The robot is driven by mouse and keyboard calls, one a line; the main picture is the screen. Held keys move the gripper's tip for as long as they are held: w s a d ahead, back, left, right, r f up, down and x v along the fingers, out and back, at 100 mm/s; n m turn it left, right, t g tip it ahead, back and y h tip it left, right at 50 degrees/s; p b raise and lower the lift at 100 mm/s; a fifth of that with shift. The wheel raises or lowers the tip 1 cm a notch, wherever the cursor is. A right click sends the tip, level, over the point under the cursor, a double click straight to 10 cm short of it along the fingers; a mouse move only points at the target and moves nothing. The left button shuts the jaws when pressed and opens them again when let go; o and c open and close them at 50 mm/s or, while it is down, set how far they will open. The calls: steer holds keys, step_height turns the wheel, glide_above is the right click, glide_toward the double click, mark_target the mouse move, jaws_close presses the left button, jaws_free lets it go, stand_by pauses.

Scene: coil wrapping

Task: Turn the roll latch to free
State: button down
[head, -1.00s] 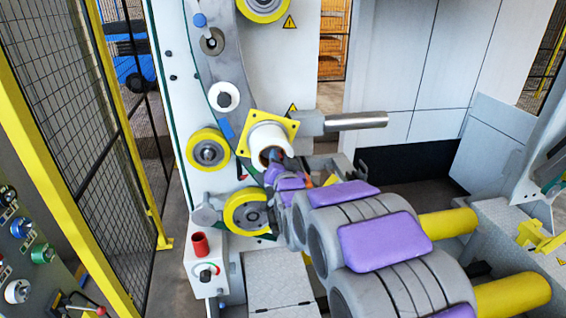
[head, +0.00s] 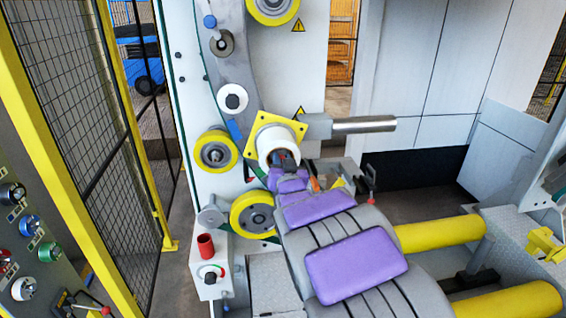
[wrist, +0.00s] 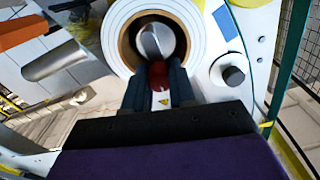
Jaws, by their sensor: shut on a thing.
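The white roll (head: 272,138) sits on its holder in front of a yellow square plate on the machine's upright face. In the wrist view the roll's open core (wrist: 118,42) faces me, with a rounded grey metal end (wrist: 156,42) inside it. A red latch part (wrist: 161,82) shows just below that end. My gripper (wrist: 159,76) is shut on this red latch, one dark finger on each side. In the head view my gripper (head: 284,160) reaches the roll's mouth, and the latch is mostly hidden there.
A metal bar (head: 355,125) sticks out to the right of the roll. A mesh fence (head: 70,100) stands left.

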steer(key=shift+f, duration=0.25)
steer(key=c, duration=1.3)
jaws_free()
steer(key=o, duration=0.4)
steer(key=shift+a+r, duration=0.1)
steer(key=shift+a, duration=0.05)
steer(key=shift+s, duration=0.1)
steer(key=shift+b+v, duration=3.75)
steer(key=shift+v, duration=4.8)
